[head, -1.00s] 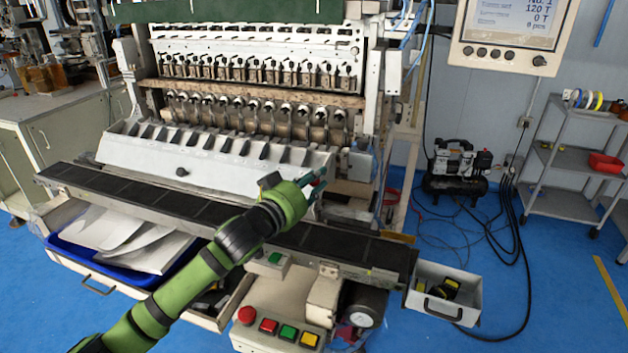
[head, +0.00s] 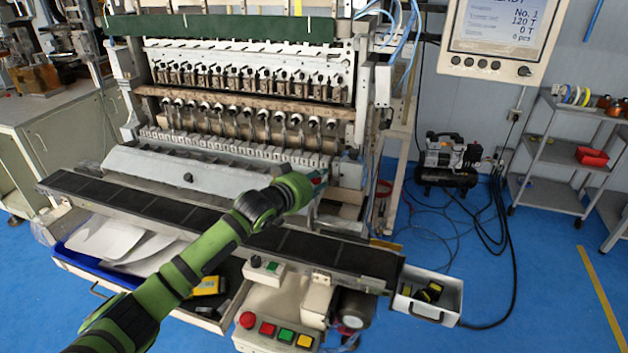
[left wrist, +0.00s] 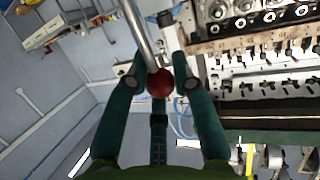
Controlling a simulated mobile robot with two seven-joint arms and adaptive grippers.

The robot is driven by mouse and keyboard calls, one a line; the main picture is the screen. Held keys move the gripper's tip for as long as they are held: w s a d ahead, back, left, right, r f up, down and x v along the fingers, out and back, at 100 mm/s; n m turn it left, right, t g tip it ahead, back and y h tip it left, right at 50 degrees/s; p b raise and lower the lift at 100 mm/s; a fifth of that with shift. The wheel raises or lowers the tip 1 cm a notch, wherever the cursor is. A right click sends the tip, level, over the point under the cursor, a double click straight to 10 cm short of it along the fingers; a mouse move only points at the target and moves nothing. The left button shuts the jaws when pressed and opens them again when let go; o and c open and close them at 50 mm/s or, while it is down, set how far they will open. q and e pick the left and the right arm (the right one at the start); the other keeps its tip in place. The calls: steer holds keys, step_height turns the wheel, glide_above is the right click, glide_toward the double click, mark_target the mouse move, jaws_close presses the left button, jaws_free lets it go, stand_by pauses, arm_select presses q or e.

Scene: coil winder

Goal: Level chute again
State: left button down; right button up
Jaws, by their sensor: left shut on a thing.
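The chute (head: 190,182) is the long pale trough in front of the winding heads in the head view, above the dark conveyor. Its pale face shows, with a row of light blocks just behind its rear edge. My left gripper (head: 316,183) is at the chute's right end. In the left wrist view, its fingers (left wrist: 158,84) are shut around a red ball knob (left wrist: 159,82) at the end of a metal lever rod (left wrist: 140,35). In the head view, the gripper and arm hide most of the lever. My right gripper is not in view.
The conveyor (head: 120,198) runs below the chute, under my left arm. A pale bin (head: 455,300) with yellow-black items sits at its right end. A button panel (head: 270,325) and an open drawer are in front. A compressor (head: 448,160) stands right.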

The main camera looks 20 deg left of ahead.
arm_select(q)
steer(key=shift+w+f, duration=0.35)
steer(key=shift+f, duration=0.05)
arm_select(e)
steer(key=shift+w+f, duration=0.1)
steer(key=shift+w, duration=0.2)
arm_select(q)
steer(key=c, duration=1.1)
jaws_free()
steer(key=shift+c, duration=0.2)
steer(key=shift+o, duration=0.5)
steer(key=shift+r, duration=0.15)
steer(key=v, duration=1.2)
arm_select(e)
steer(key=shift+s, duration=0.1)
